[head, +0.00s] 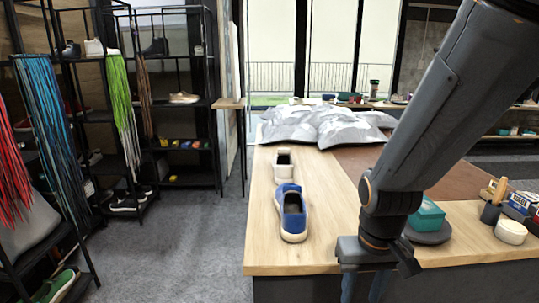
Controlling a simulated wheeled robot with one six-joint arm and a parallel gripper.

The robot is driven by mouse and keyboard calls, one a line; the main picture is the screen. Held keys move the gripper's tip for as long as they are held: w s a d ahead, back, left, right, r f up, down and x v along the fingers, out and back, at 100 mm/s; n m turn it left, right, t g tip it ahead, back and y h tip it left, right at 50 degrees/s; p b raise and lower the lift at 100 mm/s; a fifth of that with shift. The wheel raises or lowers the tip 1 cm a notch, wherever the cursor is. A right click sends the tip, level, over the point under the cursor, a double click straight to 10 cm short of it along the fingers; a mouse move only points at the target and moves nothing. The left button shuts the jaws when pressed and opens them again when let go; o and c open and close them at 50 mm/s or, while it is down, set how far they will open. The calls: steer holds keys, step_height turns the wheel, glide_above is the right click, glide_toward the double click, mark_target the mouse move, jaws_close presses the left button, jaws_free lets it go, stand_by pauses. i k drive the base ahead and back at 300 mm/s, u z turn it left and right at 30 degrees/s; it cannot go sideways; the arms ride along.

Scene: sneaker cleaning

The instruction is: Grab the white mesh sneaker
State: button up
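A white sneaker (291,171) stands on the wooden tabletop, behind a blue slip-on shoe (291,222) with a white sole. The two shoes are close together in a row, and the picture is too coarse to tell whether the white one is mesh. My gripper (362,288) hangs at the table's near edge, to the right of and nearer than both shoes. Its lower end is cut off by the picture's bottom edge, so its fingertips and opening are hidden. No shoe shows at it.
The wooden table (270,254) has bare wood around the shoes. Grey patterned bags (320,126) lie behind. Black shelves (183,125) with shoes and hanging laces (122,105) stand left, beyond clear floor.

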mark_target(283, 163)
steer(key=u, duration=2.05)
steer(key=i, duration=2.85)
steer(key=z, duration=1.95)
steer(key=i, duration=1.35)
steer(key=z, duration=1)
